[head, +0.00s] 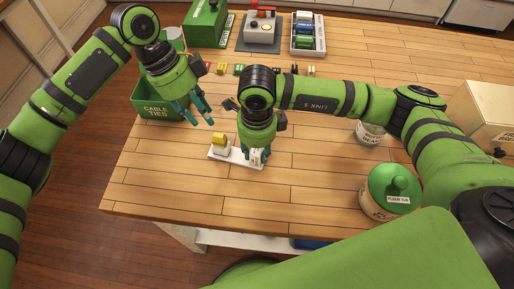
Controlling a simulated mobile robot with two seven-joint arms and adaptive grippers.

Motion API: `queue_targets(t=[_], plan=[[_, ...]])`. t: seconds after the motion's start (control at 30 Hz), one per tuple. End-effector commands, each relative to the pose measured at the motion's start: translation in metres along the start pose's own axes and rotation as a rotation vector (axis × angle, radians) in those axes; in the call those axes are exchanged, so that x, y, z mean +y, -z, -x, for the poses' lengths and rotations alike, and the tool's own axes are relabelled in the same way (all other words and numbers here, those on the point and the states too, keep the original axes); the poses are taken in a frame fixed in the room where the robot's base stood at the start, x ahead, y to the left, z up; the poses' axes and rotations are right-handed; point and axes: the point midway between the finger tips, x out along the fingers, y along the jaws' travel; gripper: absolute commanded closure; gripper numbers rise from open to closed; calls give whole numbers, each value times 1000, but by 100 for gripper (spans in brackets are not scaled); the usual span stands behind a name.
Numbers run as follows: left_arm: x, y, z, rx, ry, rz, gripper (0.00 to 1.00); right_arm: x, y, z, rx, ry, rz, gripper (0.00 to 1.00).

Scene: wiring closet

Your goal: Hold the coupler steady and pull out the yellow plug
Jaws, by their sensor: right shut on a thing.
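The coupler (234,158) is a white strip-like piece lying on the wooden tabletop near its front edge. The yellow plug (219,138) sits at its left end, on top of a pale block. My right gripper (256,157) points down at the coupler's right end and is shut on it; its fingers hide part of that end. My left gripper (196,113) is open and empty, above and to the upper left of the yellow plug, apart from it.
A green cable-ties bin (155,108) stands left of my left gripper. Small coloured pieces (239,69) lie in a row behind. A green-lidded jar (390,188), another jar (369,134) and a cardboard box (487,115) stand right. The front tabletop is clear.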

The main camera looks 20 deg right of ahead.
Motion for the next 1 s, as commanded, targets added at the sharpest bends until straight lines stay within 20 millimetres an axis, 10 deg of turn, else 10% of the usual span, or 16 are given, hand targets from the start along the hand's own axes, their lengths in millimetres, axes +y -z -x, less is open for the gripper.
queue_targets(t=[0.5,1.0], plan=[[1,0,-68,2,-1,2,65,1,0,0,1,-2,1,100],[0,0,-78,1,1,1,65,1,0,0,0,-2,2,100]])
